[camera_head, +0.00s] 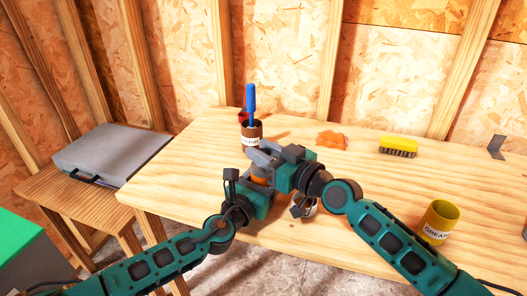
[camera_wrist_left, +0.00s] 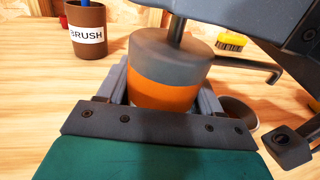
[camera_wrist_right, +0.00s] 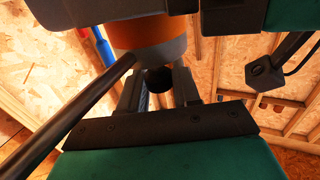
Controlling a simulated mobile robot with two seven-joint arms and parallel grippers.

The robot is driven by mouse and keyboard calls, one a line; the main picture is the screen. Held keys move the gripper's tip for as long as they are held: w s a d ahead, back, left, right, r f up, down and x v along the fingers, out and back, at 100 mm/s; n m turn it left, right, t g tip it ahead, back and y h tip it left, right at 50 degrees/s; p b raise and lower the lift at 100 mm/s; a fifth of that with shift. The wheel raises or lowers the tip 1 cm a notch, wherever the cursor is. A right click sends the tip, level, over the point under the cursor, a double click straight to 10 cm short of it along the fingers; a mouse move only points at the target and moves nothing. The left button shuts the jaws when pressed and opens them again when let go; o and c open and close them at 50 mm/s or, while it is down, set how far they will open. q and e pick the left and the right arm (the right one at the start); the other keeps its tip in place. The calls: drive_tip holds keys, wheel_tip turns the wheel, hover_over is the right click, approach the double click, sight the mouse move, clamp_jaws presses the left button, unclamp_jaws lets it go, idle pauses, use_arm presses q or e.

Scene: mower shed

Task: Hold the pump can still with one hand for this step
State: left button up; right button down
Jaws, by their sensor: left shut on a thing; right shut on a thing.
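The pump can is an upright orange can with a grey top and a thin side spout, clearest in the left wrist view (camera_wrist_left: 165,92). In the head view it is mostly hidden behind my grippers. My left gripper (camera_head: 259,181) is shut around the can's body, one finger on each side. My right gripper (camera_head: 265,158) is above the can, shut on the dark pump knob (camera_wrist_right: 158,79) at its top. The orange band and grey top also show in the right wrist view (camera_wrist_right: 150,38).
A brown BRUSH cup (camera_head: 252,138) with a blue-handled brush stands behind my grippers. An orange cloth (camera_head: 331,140), yellow brush (camera_head: 398,146), black bracket (camera_head: 496,146) and yellow GREASE cup (camera_head: 438,222) are to the right. A partly hidden round cup (camera_wrist_left: 240,112) sits near the can.

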sight(267, 153)
drive_tip(key=shift+r, duration=0.1)
wheel_tip(267, 153, up, 3)
drive_tip(key=shift+a+r, duration=0.1)
drive_tip(key=shift+a, duration=0.05)
drive_tip(key=shift+r, duration=0.65)
drive_tip(key=c, duration=1)
unclamp_jaws()
drive_tip(key=shift+o, duration=0.4)
drive_tip(key=shift+f, duration=0.1)
drive_tip(key=shift+s+d, duration=0.35)
drive_tip(key=shift+d, duration=0.2)
drive_tip(key=v, duration=1.1)
